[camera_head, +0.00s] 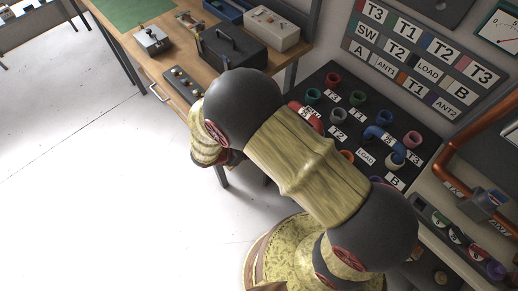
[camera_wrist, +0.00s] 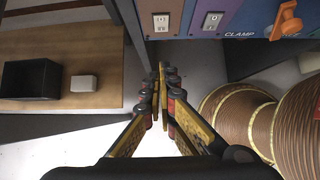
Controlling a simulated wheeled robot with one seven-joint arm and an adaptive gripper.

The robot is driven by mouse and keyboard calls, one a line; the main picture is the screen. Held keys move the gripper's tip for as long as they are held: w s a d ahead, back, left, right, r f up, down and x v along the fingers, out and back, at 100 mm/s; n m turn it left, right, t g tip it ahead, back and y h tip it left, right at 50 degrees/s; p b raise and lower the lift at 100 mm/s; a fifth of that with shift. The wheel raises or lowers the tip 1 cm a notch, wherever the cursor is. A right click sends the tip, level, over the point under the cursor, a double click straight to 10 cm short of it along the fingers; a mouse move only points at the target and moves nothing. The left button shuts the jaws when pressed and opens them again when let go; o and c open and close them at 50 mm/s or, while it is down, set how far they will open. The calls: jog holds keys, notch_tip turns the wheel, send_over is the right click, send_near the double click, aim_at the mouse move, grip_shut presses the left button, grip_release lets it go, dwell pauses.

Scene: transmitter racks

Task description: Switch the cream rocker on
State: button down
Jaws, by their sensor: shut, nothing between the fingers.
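In the wrist view two pale rocker switches sit at the top edge, one on a brown panel (camera_wrist: 161,22) and one on a purple panel (camera_wrist: 212,21). Both look whitish; I cannot tell surely which is the cream one or how each is set. My gripper (camera_wrist: 164,80) is shut and empty, its fingers close together. Its tips point up the picture toward the panels, below the brown-panel switch and apart from it. In the head view my arm hides the gripper, and neither switch can be made out there.
An orange handle (camera_wrist: 286,21) sits right of the switches by a CLAMP label. A wooden surface at left holds a black bin (camera_wrist: 31,79) and a small white box (camera_wrist: 84,84). The head view shows a workbench (camera_head: 158,62), a patch panel (camera_head: 335,100) and open floor at left.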

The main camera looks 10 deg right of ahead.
jog(key=w+d+r+b+x, duration=0.1)
jog(key=b+x, duration=0.3)
jog(key=x, duration=0.8)
jog(key=shift+d+r, duration=0.3)
jog(key=shift+d, duration=0.2)
jog(key=shift+w+d+f, duration=0.2)
jog(key=shift+d+f, duration=0.05)
jog(key=shift+d, duration=0.05)
jog(key=shift+r, duration=0.1)
jog(key=shift+r+p, duration=0.45)
jog(key=shift+r, duration=0.35)
